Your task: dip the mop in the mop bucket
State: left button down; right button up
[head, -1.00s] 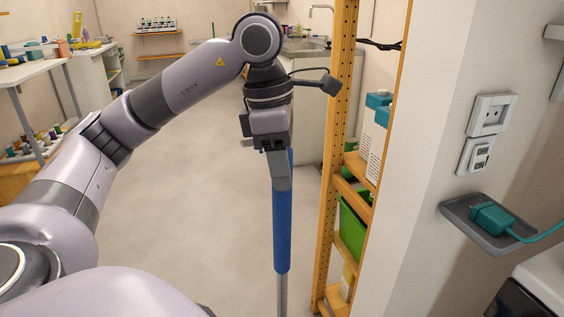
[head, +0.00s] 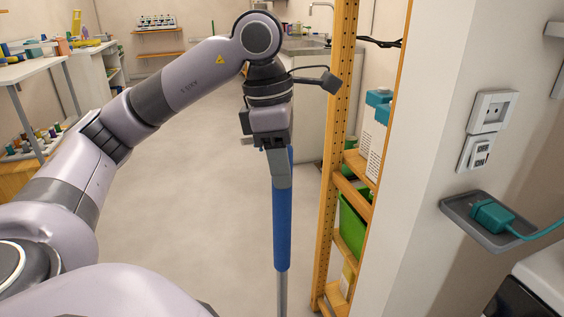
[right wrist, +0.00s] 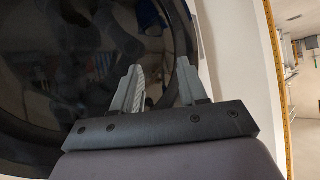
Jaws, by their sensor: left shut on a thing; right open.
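The mop (head: 282,225) shows in the head view as an upright blue handle grip with a grey metal shaft below it. The shaft runs out of the bottom of the picture, so the mop's head is hidden. My left gripper (head: 278,160) is shut on the top part of the mop handle. My right gripper (right wrist: 160,90) shows in the right wrist view, open and empty, in front of a dark round glass door (right wrist: 70,70). The mop bucket is not in view.
An orange shelf rack (head: 335,160) with a green bin (head: 352,228) stands just right of the mop. A wall with sockets (head: 490,112) and a grey tray (head: 488,220) is further right. Pale open floor (head: 195,150) lies left of the mop.

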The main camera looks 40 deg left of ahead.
pick_arm(q)
jog(key=shift+r, duration=0.15)
notch_tip(320, 180, up, 9)
jog(key=p, duration=0.6)
jog(key=shift+p, duration=0.4)
jog(key=shift+r+p, duration=1)
jog(key=shift+r, duration=0.35)
notch_tip(320, 180, up, 14)
jog(key=p, duration=1.2)
jog(key=shift+r, duration=0.2)
